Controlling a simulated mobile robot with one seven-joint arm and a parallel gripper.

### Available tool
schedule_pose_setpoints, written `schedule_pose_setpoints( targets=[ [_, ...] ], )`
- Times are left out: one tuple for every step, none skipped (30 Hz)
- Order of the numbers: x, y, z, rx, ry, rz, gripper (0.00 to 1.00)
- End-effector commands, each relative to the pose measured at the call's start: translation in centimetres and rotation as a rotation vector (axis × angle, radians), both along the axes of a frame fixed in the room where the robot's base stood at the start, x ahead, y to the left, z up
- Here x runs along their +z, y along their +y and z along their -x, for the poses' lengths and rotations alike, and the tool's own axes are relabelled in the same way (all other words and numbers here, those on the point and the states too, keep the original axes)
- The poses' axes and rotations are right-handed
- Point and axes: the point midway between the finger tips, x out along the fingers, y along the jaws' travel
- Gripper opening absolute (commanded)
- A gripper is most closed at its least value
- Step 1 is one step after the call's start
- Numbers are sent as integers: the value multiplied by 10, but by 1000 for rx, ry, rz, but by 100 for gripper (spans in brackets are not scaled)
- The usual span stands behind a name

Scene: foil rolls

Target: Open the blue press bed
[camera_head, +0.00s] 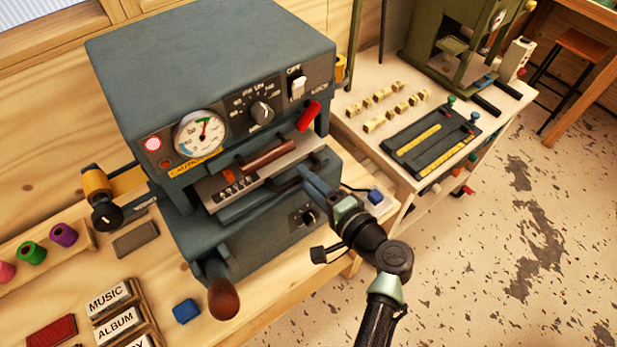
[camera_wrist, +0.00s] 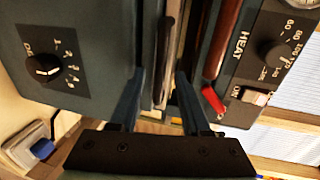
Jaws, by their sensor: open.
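The blue press (camera_head: 215,70) stands on the wooden bench, with a gauge, a dial and switches on its upper front. Its bed (camera_head: 225,200) sits in the slot between the upper and lower housings and carries a plate with small type. A dark bar handle (camera_head: 285,184) runs along the bed's front; it also shows in the wrist view (camera_wrist: 168,50). My gripper (camera_head: 305,172) is at the right end of this handle. In the wrist view my gripper (camera_wrist: 158,80) has its fingers apart, with the handle's line between them. I cannot tell whether they touch it.
A brown bar handle (camera_head: 265,160) with a red lever (camera_head: 308,116) is just above the bed. A wooden-knobbed lever (camera_head: 223,298) sticks out at the lower front. Foil rolls (camera_head: 63,235) and labelled boxes (camera_head: 110,298) lie left. A green press (camera_head: 445,45) stands right.

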Motion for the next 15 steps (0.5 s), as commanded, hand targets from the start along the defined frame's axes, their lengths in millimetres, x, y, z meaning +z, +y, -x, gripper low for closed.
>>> schedule_pose_setpoints(
  targets=[
    [0, 2, -2, 1, 0, 0, 47],
    [0, 2, -2, 1, 0, 0, 47],
    [0, 2, -3, 1, 0, 0, 47],
    [-1, 3, -3, 1, 0, 1, 47],
    [-1, 3, -3, 1, 0, 1, 47],
    [-1, 3, -3, 1, 0, 1, 47],
    [-1, 2, -3, 1, 0, 1, 47],
    [-1, 2, -3, 1, 0, 1, 47],
    [-1, 2, -3, 1, 0, 1, 47],
    [-1, 2, -3, 1, 0, 1, 45],
    [-1, 2, -3, 1, 0, 0, 40],
    [-1, 2, -3, 1, 0, 0, 33],
    [-1, 2, -3, 0, 0, 0, 27],
    [-1, 2, -2, 0, 0, 0, 22],
    [-1, 2, -2, 0, 0, 0, 15]
  ],
)
